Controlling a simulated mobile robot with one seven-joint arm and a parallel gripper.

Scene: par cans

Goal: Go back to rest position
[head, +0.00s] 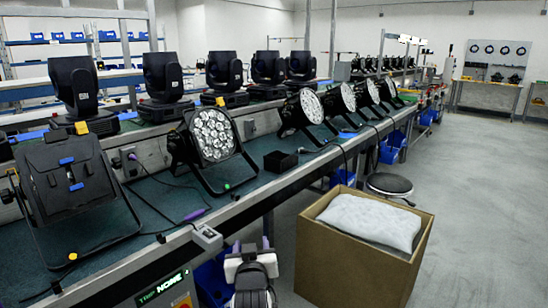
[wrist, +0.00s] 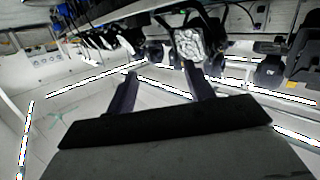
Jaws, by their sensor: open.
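My gripper (head: 251,245) shows at the bottom of the head view, in front of the bench's near edge and left of the cardboard box. In the wrist view, the two dark fingers of my gripper (wrist: 160,72) stand apart with nothing between them. It is open and empty. A par can (head: 212,135) with a lit-looking lens face stands on the bench, beyond my gripper. Another par can (head: 70,185) stands at the left with its back turned to the head camera.
The long green-topped bench (head: 185,190) runs from lower left to upper right. A cardboard box (head: 340,262) with a white padded bag (head: 370,220) on top stands right of my gripper. A round stool (head: 390,185) is behind it. Grey floor (head: 480,210) is clear at the right.

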